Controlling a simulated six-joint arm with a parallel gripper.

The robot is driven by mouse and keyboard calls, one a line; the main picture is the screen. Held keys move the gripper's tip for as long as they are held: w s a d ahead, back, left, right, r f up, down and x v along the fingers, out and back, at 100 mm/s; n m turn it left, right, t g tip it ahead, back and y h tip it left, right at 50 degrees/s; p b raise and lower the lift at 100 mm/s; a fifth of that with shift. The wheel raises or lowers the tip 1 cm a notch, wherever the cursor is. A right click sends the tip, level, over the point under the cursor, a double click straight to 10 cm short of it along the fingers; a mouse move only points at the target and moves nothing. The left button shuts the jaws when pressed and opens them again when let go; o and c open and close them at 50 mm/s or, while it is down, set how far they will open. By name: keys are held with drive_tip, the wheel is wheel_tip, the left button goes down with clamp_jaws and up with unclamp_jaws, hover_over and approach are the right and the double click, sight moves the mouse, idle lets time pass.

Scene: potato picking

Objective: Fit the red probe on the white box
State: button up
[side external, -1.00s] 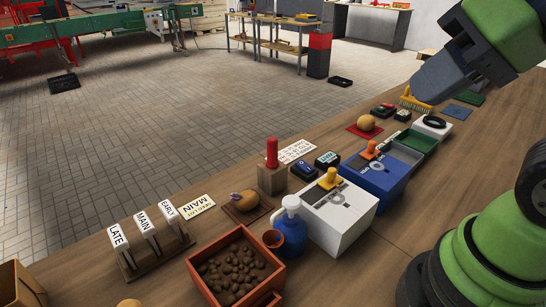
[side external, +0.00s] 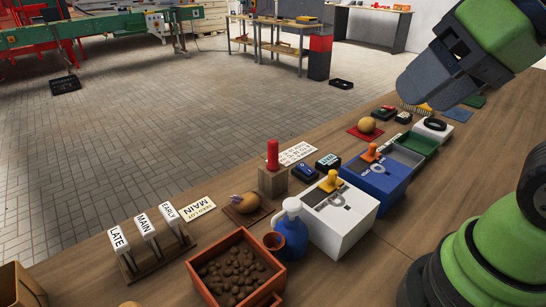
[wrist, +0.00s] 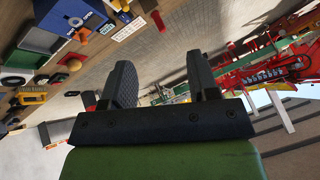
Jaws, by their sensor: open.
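The red probe (side external: 272,154) stands upright in a wooden block (side external: 272,181) in the middle of the bench; it also shows at the top of the wrist view (wrist: 158,20). The white box (side external: 343,227) stands to its right and nearer the camera, with a yellow handle-like piece (side external: 331,181) and a dark panel on top. I cannot make out the white box in the wrist view. My gripper (side external: 412,91) is open and empty, high above the far right part of the bench, well away from both. Its two fingers are spread in the wrist view (wrist: 160,68).
A blue box (side external: 378,177) with an orange piece stands behind the white box. A blue jug (side external: 290,235) and a crate of potatoes (side external: 208,292) stand in front of it. A potato on a board (side external: 246,204) and a label rack (side external: 155,250) lie to the left.

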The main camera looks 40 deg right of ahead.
drive_tip(key=w+d+f+n+g+h, duration=0.3)
drive_tip(key=w+f+n+g+h, duration=0.2)
drive_tip(key=n, duration=0.3)
drive_tip(key=n+t+h, duration=0.7)
drive_tip(key=n+t, duration=0.1)
drive_tip(key=n, duration=1.5)
approach(274, 141)
drive_tip(key=d+f, duration=0.2)
drive_tip(key=w+d, duration=0.2)
drive_tip(key=w, duration=0.1)
drive_tip(key=shift+w+f, duration=0.15)
drive_tip(key=shift+f, duration=0.25)
drive_tip(key=shift+w+x, duration=0.25)
drive_tip(key=shift+x, duration=2.8)
drive_tip(key=shift+a+r, duration=0.15)
drive_tip(key=shift+r, duration=0.05)
clamp_jaws()
